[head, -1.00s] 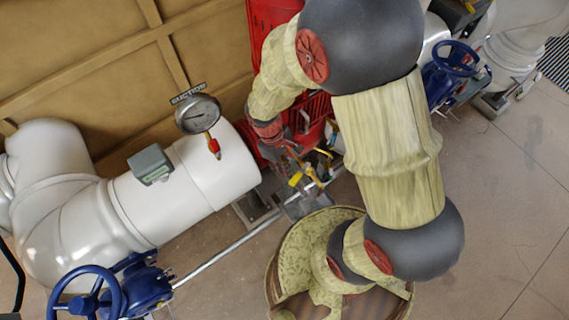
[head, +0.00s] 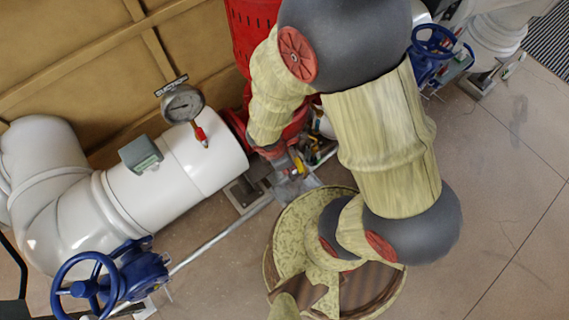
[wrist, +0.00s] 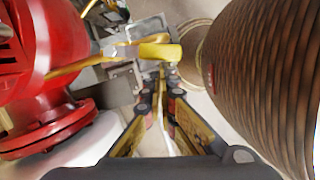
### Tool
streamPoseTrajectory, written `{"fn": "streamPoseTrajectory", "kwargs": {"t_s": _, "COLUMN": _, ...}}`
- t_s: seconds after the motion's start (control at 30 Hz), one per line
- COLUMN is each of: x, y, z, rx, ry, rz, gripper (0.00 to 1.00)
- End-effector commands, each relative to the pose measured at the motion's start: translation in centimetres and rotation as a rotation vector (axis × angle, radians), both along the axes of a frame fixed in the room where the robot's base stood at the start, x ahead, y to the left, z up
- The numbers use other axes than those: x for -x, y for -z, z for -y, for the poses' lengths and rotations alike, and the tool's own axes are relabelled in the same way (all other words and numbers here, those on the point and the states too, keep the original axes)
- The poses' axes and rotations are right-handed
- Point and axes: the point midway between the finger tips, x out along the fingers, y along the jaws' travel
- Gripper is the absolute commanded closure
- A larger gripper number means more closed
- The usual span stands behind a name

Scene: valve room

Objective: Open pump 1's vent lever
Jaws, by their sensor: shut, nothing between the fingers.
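The vent lever with a yellow grip (wrist: 160,51) is in the upper middle of the wrist view, lying roughly crosswise beside the red pump (wrist: 45,60). My gripper (wrist: 161,76) is shut and empty, its fingertips just below the yellow grip in that view. I cannot tell whether they touch it. In the head view, my gripper (head: 284,172) is low beside the red pump (head: 250,40), by a small yellow part (head: 298,163). My arm hides much of the pump and its fittings there.
A white suction pipe (head: 160,180) with a gauge (head: 183,104) lies to the left. A blue handwheel (head: 88,285) stands at the lower left, another (head: 435,42) at the upper right. A thin grey pipe (head: 220,237) runs near the floor. Open floor (head: 500,190) lies to the right.

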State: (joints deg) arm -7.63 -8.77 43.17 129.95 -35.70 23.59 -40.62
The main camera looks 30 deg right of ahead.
Motion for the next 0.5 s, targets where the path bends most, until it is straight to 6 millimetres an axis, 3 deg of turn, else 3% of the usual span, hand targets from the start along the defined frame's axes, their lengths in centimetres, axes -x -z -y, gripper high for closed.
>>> {"fn": "streamPoseTrajectory", "kwargs": {"t_s": 0.23, "x": 0.21, "y": -0.03, "z": 0.43, "rx": 0.0, "ry": -0.169, "rz": 0.001, "gripper": 1.0}}
{"fn": "streamPoseTrajectory", "kwargs": {"t_s": 0.5, "x": 0.35, "y": 0.0, "z": 0.84, "rx": 0.0, "ry": -0.167, "rz": 0.001, "gripper": 1.0}}
